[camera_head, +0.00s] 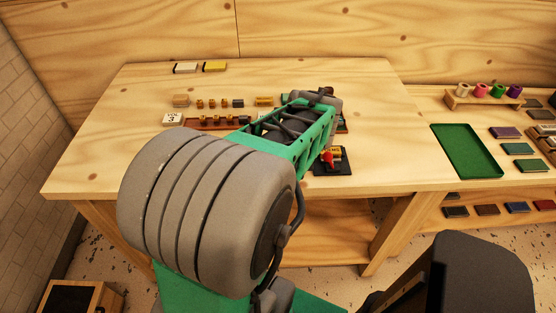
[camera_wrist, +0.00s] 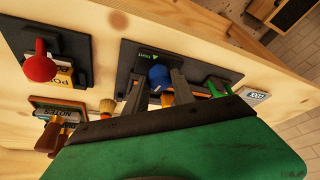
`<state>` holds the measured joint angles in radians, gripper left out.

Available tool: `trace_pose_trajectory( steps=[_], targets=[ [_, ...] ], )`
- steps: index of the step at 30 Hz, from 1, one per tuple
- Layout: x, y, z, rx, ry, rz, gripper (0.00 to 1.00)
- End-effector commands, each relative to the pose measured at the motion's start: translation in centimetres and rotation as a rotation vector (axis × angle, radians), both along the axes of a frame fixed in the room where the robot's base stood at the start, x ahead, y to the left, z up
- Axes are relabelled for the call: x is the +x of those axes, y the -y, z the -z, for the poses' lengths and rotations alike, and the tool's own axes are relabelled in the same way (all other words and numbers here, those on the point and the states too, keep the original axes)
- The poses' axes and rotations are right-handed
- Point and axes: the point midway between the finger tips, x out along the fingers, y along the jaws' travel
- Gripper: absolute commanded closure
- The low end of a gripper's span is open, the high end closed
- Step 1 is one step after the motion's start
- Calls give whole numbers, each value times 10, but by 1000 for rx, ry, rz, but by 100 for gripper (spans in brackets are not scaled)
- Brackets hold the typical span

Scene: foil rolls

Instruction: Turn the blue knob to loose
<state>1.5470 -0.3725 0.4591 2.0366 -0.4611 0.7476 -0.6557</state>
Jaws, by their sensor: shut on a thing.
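The blue knob (camera_wrist: 158,76) shows in the wrist view, on a dark panel (camera_wrist: 133,54) with small green marking. My gripper (camera_wrist: 158,84) is shut on the knob, with one dark finger on each side of it. The marking is too small to read surely, so I cannot tell the knob's setting. In the head view my arm hides the blue knob and the gripper's fingertips.
A red knob (camera_wrist: 40,68) stands on another dark base to the left; it also shows in the head view (camera_head: 328,158). A brush (camera_wrist: 106,106) lies near the gripper. Small blocks sit in rows left of my arm. The front left tabletop (camera_head: 100,160) is clear.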

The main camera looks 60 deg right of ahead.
Motion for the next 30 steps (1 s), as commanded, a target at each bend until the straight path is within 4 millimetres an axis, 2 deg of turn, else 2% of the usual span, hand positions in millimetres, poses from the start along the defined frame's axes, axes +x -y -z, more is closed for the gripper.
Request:
trace_pose_trajectory(
  steps=[12, 29, 30],
  targets=[
    [-1, 2, 0, -1, -1, -201, 100],
    [-1, 2, 0, -1, -2, -230, 100],
    [-1, 2, 0, -1, -1, -230, 66]
  ],
)
